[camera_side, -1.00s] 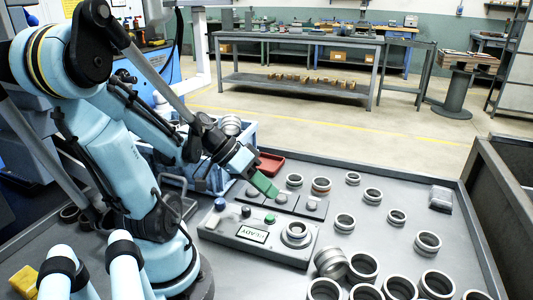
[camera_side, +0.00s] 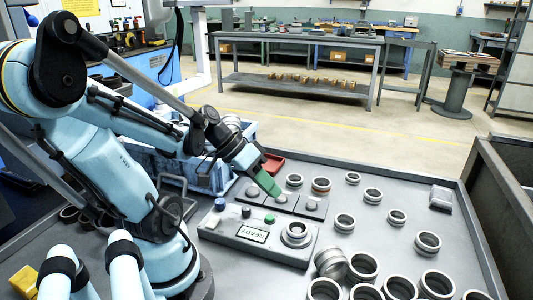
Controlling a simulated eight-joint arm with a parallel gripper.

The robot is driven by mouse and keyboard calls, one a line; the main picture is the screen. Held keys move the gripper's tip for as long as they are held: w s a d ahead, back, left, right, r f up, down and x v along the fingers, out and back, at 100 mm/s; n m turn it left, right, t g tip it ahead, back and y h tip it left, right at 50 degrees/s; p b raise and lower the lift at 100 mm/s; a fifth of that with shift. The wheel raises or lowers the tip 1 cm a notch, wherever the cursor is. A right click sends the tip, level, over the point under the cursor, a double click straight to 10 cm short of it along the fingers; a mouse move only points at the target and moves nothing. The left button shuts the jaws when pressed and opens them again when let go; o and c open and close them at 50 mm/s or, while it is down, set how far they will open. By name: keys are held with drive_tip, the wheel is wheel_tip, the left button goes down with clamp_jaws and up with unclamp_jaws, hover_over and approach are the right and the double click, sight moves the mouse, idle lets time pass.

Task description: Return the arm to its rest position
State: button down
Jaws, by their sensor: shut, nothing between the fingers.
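My arm reaches in from the left over the grey bench. My gripper (camera_side: 267,186) has green fingers, which are together with nothing visible between them. It points down and to the right, above the dark plates (camera_side: 283,200) behind the control box. The control box (camera_side: 262,236) has several buttons, a small display and a ring seated on its round fixture (camera_side: 295,233) at the right. The fingers are clear of that ring. Whether the fingertips touch a plate cannot be told.
Several loose metal rings (camera_side: 362,265) stand across the right of the bench. A grey packet (camera_side: 441,198) sits at the far right. A dark bin wall (camera_side: 495,190) edges the bench.

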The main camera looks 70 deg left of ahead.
drive_tip(key=w+d+r+m+y, duration=0.2)
drive_tip(key=w+d+r+y, duration=0.1)
drive_tip(key=d, duration=0.5)
drive_tip(key=shift+w+r+y, duration=0.15)
drive_tip(key=shift+w+y, duration=0.65)
drive_tip(key=shift+w, duration=0.2)
wheel_tip(320, 180, up, 5)
drive_tip(key=m+g, duration=0.7)
drive_tip(key=m, duration=0.2)
hover_over(270, 217)
drive_tip(key=shift+f, duration=7.05)
